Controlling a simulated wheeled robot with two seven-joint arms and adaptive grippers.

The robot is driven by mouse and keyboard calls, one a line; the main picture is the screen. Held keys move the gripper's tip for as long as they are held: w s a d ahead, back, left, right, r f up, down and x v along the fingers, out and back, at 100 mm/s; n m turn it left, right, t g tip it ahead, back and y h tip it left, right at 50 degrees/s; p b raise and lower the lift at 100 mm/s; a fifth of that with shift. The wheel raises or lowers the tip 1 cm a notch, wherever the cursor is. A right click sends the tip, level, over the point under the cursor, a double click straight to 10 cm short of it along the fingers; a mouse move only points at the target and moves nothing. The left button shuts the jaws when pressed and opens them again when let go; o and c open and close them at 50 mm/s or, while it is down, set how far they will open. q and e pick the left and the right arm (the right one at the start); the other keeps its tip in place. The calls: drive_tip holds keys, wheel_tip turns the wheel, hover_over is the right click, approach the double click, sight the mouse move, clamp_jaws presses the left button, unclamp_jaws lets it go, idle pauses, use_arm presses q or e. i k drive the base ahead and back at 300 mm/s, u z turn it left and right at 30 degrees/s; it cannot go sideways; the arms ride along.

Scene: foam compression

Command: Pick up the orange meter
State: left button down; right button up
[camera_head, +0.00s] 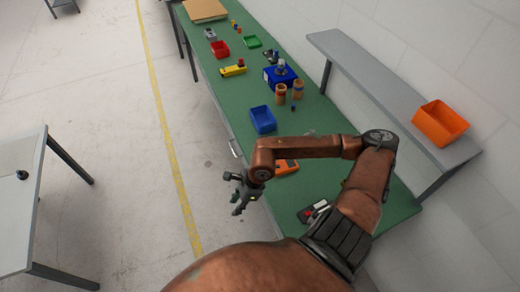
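The orange meter (287,167) lies on the green bench top near its front edge, partly hidden behind my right forearm. My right gripper (237,204) hangs off the bench's front edge, to the left of and below the meter in the picture. It is apart from the meter, and nothing shows held in it. Its fingers are small and dark, so I cannot tell how far apart they are. My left gripper is not in view.
A blue bin (262,120) stands just beyond my forearm. A dark device with red (313,211) lies nearer on the bench. Farther along are a yellow tool (233,71) and a red bin (220,49). An orange bin (440,123) sits on the raised grey shelf (362,72).

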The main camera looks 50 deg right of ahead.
sight(287, 167)
drive_tip(key=i, duration=1.8)
drive_tip(key=z, duration=2.8)
drive_tip(key=i, duration=0.5)
drive_tip(key=u, duration=0.1)
